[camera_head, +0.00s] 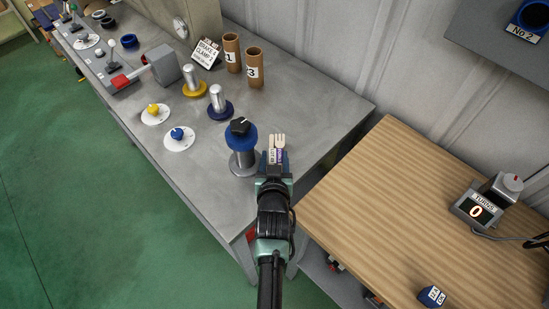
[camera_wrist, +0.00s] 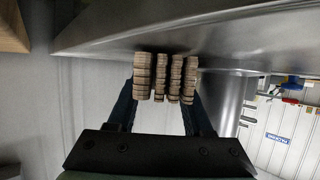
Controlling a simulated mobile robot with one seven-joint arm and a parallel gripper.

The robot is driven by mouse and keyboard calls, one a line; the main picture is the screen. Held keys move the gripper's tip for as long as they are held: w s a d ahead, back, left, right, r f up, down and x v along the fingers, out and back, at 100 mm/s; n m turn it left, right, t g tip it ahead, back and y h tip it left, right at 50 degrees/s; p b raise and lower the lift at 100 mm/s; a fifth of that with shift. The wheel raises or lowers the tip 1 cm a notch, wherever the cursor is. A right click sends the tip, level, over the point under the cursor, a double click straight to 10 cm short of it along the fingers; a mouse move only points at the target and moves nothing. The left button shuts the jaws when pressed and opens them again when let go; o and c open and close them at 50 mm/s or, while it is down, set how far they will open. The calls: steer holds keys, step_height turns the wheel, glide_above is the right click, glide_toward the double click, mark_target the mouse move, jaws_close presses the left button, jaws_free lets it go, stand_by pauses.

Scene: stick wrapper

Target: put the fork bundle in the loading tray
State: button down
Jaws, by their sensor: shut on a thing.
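The fork bundle (camera_head: 277,146), pale wooden forks stacked in a block with their tines pointing away, is between the fingers of my gripper (camera_head: 274,160). In the wrist view the stacked tine ends of the fork bundle (camera_wrist: 162,76) show between the two dark fingers of my gripper (camera_wrist: 163,98), which is shut on it. In the head view it appears over the near end of the grey bench, just right of a blue-topped metal post with a black knob. I cannot make out a loading tray in either view.
The blue-topped post (camera_head: 242,140) stands close left of my gripper. Cardboard tubes (camera_head: 253,68), yellow and blue bobbins (camera_head: 218,99) and a red-ended lever unit (camera_head: 160,68) stand farther along the grey bench (camera_head: 310,110). The wooden table (camera_head: 400,205) at right is mostly clear beside a counter (camera_head: 475,209).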

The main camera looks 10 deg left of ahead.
steer(key=shift+f, duration=0.15)
steer(key=shift+c, duration=1.5)
jaws_free()
